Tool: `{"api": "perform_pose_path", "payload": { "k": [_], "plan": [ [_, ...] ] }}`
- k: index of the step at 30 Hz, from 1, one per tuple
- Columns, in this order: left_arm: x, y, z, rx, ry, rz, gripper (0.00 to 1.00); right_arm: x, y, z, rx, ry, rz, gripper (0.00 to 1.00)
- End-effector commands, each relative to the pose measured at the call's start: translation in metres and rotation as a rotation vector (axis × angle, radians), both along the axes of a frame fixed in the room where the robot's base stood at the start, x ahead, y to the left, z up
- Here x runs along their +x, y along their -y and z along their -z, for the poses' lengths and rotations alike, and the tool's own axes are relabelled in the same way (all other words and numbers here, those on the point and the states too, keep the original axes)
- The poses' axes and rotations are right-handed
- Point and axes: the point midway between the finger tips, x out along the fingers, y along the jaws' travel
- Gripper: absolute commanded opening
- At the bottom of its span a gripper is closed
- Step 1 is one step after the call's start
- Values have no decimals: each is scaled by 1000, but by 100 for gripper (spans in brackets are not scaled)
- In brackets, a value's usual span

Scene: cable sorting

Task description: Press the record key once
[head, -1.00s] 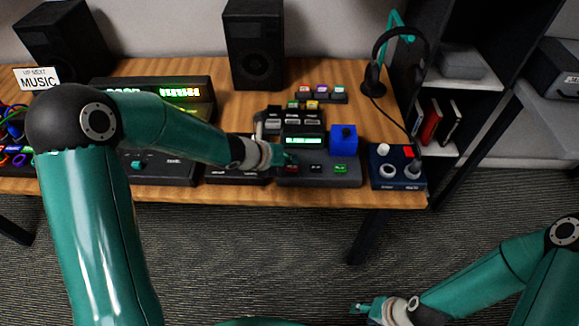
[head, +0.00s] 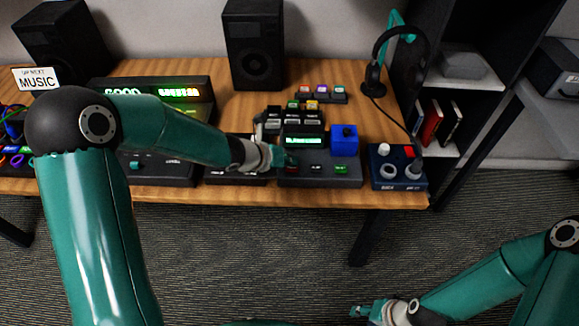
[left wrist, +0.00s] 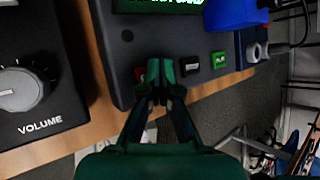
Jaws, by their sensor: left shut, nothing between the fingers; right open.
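The deck (head: 351,178) is a dark box with a lit green display (head: 303,140) and a row of three keys. The red key (head: 291,170), at the left of the row, shows partly in the left wrist view (left wrist: 140,73), beside and partly behind my fingertips. A black key (left wrist: 190,69) and a green key (left wrist: 218,59) sit to its right. My left gripper (head: 285,159) is shut and empty, its fingertips (left wrist: 160,66) right at the red key; I cannot tell whether they touch it. My right gripper (head: 364,310) is open and empty, low over the floor, away from the table.
A blue block (head: 344,140) stands on the deck's right rear. A dark blue knob box (head: 397,181) is at its right. A volume knob (left wrist: 24,90) is on the unit to the left. Speakers (head: 254,45), a headset (head: 374,78) and small coloured keys (head: 322,92) are behind.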

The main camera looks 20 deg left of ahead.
Motion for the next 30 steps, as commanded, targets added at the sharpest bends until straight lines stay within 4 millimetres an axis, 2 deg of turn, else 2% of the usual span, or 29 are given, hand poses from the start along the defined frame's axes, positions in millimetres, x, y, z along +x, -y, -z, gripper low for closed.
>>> {"api": "perform_pose_path", "payload": {
  "k": [17, 30],
  "plan": [
    [0, 0, 3, 0, -2, -1, 0, 0, 0, 3, 0, 0, 0, 46],
    [0, 0, -13, 1, 0, -1, 0, 0, 0, -11, 0, 0, 0, 46]
  ]
}}
